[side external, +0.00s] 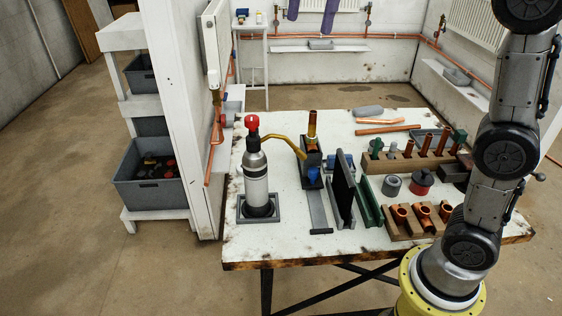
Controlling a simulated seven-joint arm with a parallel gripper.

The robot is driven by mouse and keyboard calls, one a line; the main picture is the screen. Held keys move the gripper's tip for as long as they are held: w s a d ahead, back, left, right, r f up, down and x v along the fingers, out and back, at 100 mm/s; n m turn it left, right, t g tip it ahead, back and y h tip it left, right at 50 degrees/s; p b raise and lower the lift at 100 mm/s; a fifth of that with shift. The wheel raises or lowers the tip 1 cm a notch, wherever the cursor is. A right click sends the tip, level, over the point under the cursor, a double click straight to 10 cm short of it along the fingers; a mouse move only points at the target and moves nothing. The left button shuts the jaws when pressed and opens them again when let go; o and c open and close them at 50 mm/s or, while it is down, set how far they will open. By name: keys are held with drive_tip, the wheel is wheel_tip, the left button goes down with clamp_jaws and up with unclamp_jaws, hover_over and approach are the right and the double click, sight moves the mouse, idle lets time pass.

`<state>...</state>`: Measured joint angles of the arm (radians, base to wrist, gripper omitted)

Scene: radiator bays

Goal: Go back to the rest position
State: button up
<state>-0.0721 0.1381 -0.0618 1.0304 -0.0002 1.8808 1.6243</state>
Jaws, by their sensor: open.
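My gripper is not in view. My grey arm rises from its yellow base ring at the lower right and runs out of the top right of the picture, so its end is hidden. On the white workbench (290,238), a grey torch bottle (256,180) with a red top stands upright in a grey square tray (259,219). Its brass nozzle (287,142) points right, towards an upright copper pipe (312,128) held in a dark clamp block (311,158).
A dark upright plate (343,184) stands mid-bench. Wooden racks with copper fittings (420,214) and upright pipes (424,142) are at the right, with a red can (421,181) between them. Loose copper pipes (387,129) lie behind. A white partition (181,110) stands left of the bench.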

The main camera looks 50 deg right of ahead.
drive_tip(key=s+d+f+n+t, duration=0.2)
drive_tip(key=s+f+n, duration=0.35)
drive_tip(key=s, duration=0.75)
drive_tip(key=s+f+n+t, duration=0.1)
drive_tip(key=s+f+n, duration=0.1)
drive_tip(key=f+n, duration=0.4)
drive_tip(key=s+f+n, duration=0.3)
drive_tip(key=f+n, duration=0.3)
drive_tip(key=f, duration=0.5)
drive_tip(key=shift+s+d+f+t, duration=0.2)
drive_tip(key=shift+d+f+t, duration=0.1)
drive_tip(key=shift+t, duration=0.1)
